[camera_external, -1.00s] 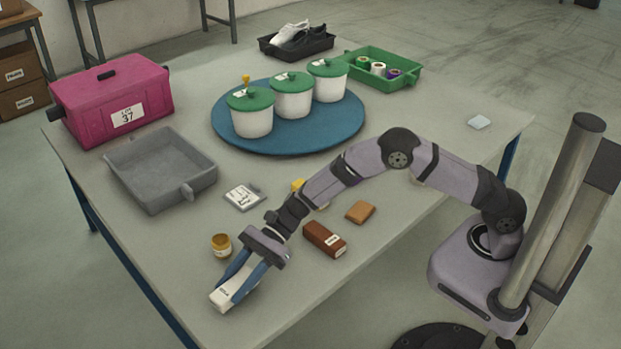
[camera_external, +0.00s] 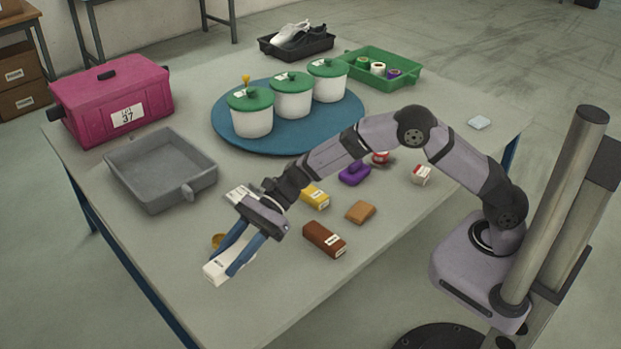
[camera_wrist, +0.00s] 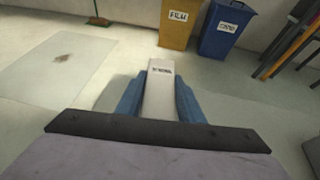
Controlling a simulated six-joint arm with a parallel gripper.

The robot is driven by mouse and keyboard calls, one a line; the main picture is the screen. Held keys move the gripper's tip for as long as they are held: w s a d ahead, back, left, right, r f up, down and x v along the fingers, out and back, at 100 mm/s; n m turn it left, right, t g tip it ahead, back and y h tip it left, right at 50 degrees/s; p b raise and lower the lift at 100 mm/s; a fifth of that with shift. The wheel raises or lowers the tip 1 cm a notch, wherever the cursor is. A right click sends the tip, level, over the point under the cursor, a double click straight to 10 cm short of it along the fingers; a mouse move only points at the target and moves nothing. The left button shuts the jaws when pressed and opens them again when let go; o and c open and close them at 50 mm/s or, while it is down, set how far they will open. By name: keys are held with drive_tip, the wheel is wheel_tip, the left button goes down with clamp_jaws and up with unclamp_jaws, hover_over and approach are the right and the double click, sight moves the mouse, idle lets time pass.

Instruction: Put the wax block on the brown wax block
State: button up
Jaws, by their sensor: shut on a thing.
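A white wax block (camera_external: 216,270) with a dark label is held between the blue fingers of my gripper (camera_external: 234,262), near the front left edge of the table. In the wrist view the white block (camera_wrist: 160,92) sits between both fingers (camera_wrist: 160,100). The brown wax block (camera_external: 324,239), dark brown with a white label on its end, lies on the table to the right of my gripper. Its top is bare. My gripper is apart from it.
A yellow block (camera_external: 315,197), a tan piece (camera_external: 360,212) and a purple item (camera_external: 354,174) lie near the brown block. A small amber jar (camera_external: 217,241) is partly hidden behind my gripper. A grey tray (camera_external: 187,191) stands at left. Table right of the brown block is clear.

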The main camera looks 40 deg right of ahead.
drive_tip(key=w+d+r+m+t+p, duration=0.3)
drive_tip(key=w+d+r, duration=0.3)
drive_tip(key=w+d, duration=0.4)
drive_tip(key=w+d+r+m+t+p, duration=0.1)
drive_tip(key=w+d+t, duration=0.1)
drive_tip(key=d, duration=0.5)
drive_tip(key=w+d+r+m+t+p, duration=0.1)
drive_tip(key=w+d, duration=0.2)
drive_tip(key=d, duration=0.3)
drive_tip(key=n+g+p, duration=0.1)
drive_tip(key=n+g, duration=0.3)
drive_tip(key=g, duration=0.1)
hover_over(324, 234)
drive_tip(key=shift+f, duration=2)
drive_tip(key=shift+a+f+b, duration=0.1)
drive_tip(key=shift+f+b, duration=0.55)
drive_tip(key=shift+f, duration=4.4)
